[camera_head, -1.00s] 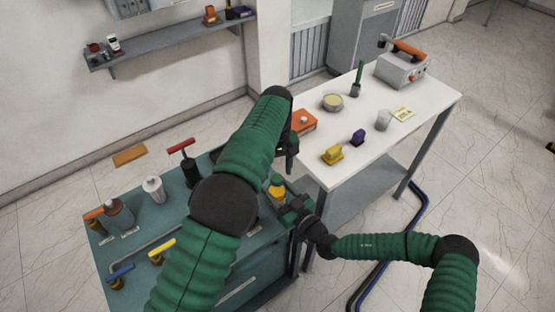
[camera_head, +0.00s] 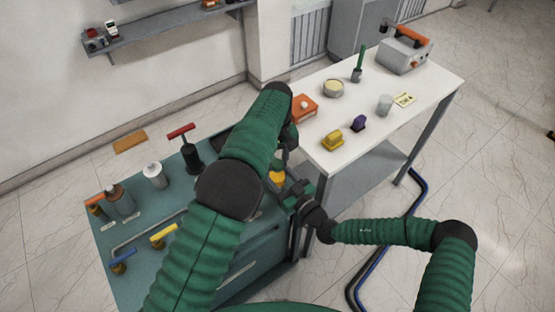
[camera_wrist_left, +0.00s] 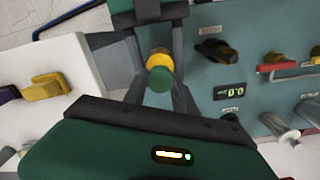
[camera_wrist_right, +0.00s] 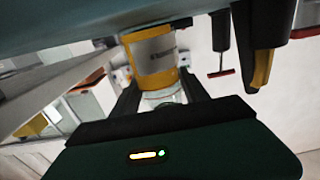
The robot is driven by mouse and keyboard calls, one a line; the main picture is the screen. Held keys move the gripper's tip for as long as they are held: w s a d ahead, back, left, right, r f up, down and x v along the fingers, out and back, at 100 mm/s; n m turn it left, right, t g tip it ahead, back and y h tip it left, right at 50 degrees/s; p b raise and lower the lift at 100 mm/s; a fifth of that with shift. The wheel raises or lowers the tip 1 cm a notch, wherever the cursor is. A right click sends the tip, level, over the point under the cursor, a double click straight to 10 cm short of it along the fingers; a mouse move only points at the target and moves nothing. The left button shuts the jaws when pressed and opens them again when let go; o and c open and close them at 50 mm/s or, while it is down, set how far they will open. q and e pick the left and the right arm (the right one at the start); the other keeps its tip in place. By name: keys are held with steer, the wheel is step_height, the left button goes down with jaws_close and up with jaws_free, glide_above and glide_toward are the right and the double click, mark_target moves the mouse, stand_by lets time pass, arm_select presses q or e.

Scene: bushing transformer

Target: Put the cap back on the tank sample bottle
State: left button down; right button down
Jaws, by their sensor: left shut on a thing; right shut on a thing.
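The sample bottle has a yellow label band (camera_wrist_right: 155,52) and a clear section (camera_wrist_right: 160,97); its yellow body also shows in the head view (camera_head: 277,178). My right gripper (camera_wrist_right: 160,90) is shut on the bottle, above the right part of the teal console. My left gripper (camera_wrist_left: 157,62) is shut on a green round cap (camera_wrist_left: 159,80), in line with the yellow bottle (camera_wrist_left: 158,57) in the left wrist view. My left arm partly covers this spot in the head view. I cannot tell whether cap and bottle touch.
The teal console (camera_head: 135,240) carries a red-handled pump (camera_head: 187,145) and several valves, including a yellow one (camera_head: 163,237).

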arm_select(q)
steer(key=shift+d, duration=0.1)
steer(key=c, duration=0.9)
jaws_free()
steer(key=shift+r, duration=0.1)
step_height(320, 180, up, 12)
steer(key=shift+w+f, duration=0.1)
steer(key=shift+f, duration=0.05)
arm_select(e)
steer(key=shift+c, duration=2.4)
jaws_free()
steer(key=shift+d, duration=0.1)
